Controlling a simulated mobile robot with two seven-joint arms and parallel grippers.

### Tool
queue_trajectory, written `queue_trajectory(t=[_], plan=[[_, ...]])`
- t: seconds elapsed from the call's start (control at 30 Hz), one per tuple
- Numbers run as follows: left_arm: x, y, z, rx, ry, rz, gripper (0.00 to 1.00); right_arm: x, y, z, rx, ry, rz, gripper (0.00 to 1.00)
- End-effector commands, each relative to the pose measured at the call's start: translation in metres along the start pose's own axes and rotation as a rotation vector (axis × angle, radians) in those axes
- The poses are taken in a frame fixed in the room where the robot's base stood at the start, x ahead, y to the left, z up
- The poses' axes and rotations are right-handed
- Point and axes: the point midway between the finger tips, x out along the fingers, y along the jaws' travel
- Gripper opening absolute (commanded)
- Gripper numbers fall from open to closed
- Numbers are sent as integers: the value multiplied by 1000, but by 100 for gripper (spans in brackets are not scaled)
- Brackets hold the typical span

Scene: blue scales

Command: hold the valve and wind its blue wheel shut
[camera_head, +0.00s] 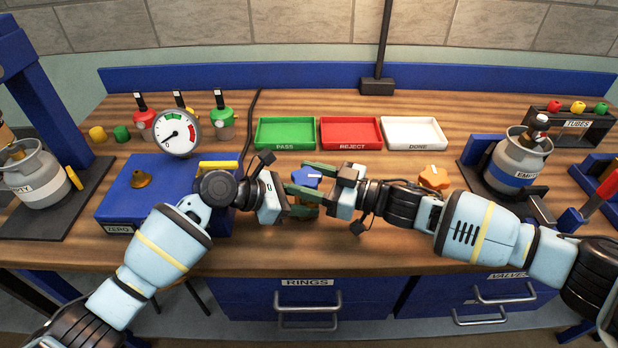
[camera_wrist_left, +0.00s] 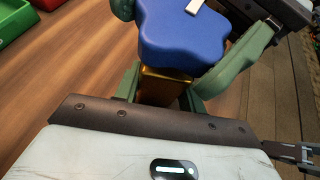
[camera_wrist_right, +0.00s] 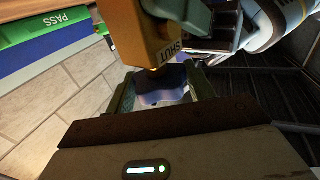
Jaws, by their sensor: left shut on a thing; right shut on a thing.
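The valve has a brass-orange body (camera_wrist_left: 163,88) and a lobed blue wheel (camera_wrist_left: 182,38) with a white mark. The wheel also shows in the head view (camera_head: 307,175), held above the front of the bench. My left gripper (camera_head: 300,198) is shut on the body. My right gripper (camera_head: 318,184) comes from the right and is shut on the wheel, its green fingers on either side. In the right wrist view the body (camera_wrist_right: 150,38) bears the word SHUT, and the wheel (camera_wrist_right: 163,84) sits between my right fingers. The fingers partly hide the valve.
Green PASS (camera_head: 285,133), red REJECT (camera_head: 351,132) and white DONE (camera_head: 414,133) trays stand behind the grippers. A blue ZERO stand with a gauge (camera_head: 180,132) is left. An orange wheel (camera_head: 433,177) is right. Gas cylinders (camera_head: 518,160) stand at both sides.

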Motion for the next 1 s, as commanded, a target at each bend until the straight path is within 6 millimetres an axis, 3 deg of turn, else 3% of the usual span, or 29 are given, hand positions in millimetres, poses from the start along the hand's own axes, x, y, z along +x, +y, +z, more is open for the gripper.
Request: queue_trajectory(t=[1.0], plan=[[1, -2, 0, -1, -1, -4, 27, 4, -7, -2, 8, 11, 670, 31]])
